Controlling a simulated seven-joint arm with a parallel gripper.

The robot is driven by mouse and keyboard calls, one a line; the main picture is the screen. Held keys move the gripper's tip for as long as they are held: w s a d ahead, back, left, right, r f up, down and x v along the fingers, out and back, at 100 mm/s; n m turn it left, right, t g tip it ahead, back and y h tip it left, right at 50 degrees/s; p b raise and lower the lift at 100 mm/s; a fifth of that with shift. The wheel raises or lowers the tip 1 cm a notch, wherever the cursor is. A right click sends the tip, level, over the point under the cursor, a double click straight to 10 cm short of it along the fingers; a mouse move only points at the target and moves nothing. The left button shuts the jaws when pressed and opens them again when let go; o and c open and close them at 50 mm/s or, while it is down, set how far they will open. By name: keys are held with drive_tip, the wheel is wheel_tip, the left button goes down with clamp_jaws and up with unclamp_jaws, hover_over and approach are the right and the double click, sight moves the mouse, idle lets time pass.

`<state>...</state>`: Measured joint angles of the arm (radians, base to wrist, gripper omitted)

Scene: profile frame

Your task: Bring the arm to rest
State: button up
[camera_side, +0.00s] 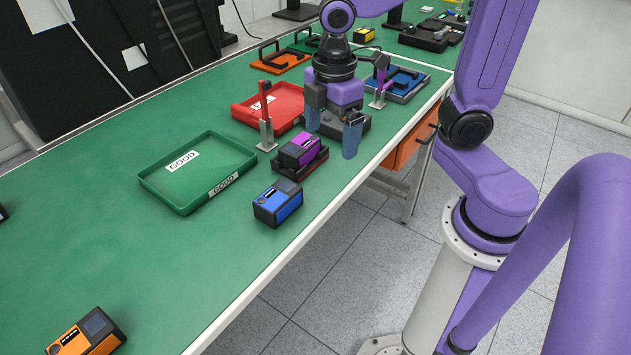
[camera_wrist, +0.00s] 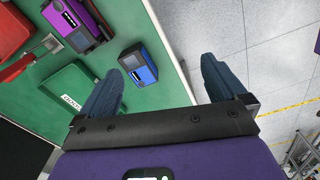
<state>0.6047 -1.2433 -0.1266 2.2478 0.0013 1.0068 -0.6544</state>
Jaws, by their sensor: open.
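My gripper (camera_side: 332,128) is open and empty. In the side view it hangs in the air at the right edge of the green table, behind the purple device. Its two blue fingers point down and stand wide apart. In the wrist view the fingers (camera_wrist: 160,88) straddle the table edge, the left one over the table and the right one over the floor. Nothing is between them. The height above the table is hard to tell.
A purple device (camera_side: 300,150) sits on a dark fixture beside a metal post (camera_side: 266,133). A blue device (camera_side: 278,203), an orange device (camera_side: 87,333), a green GOOD tray (camera_side: 160,187) and a red tray (camera_side: 243,111) stand on the table.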

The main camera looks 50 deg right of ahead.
drive_tip(key=s+d+f+m, duration=0.1)
drive_tip(key=s+f+m, duration=0.1)
drive_tip(key=s, duration=1.1)
drive_tip(key=shift+s+f, duration=0.25)
drive_tip(key=shift+s, duration=0.05)
